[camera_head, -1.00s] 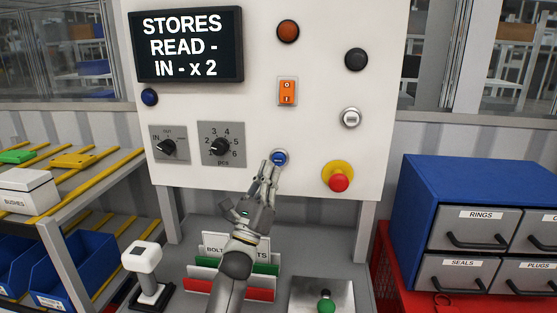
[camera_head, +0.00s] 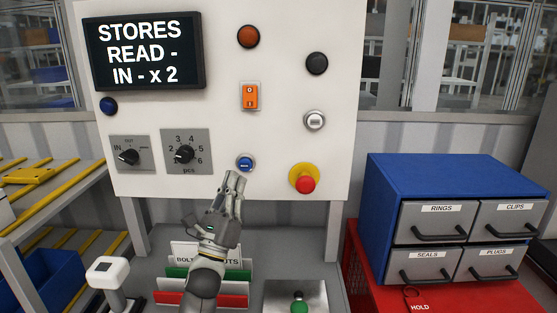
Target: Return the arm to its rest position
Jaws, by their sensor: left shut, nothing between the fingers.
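My left gripper (camera_head: 234,181) is shut and empty, in the middle of the head view, pointing up at the white control panel (camera_head: 215,70). Its fingertips are just below and left of a blue push button (camera_head: 245,164) on the panel and appear apart from it. My left arm comes up from the bottom in front of a sign and card rack. The panel's screen (camera_head: 146,49) reads "STORES READ - IN - x 2". My right gripper is not in view.
Below the panel are a grey bench, a card rack (camera_head: 228,275), a white-topped scanner stand (camera_head: 107,271) and a green knob (camera_head: 299,304). A red emergency button (camera_head: 305,185) sits on the panel. A blue drawer cabinet (camera_head: 415,170) stands at right. Shelving with yellow rails (camera_head: 60,205) is at left.

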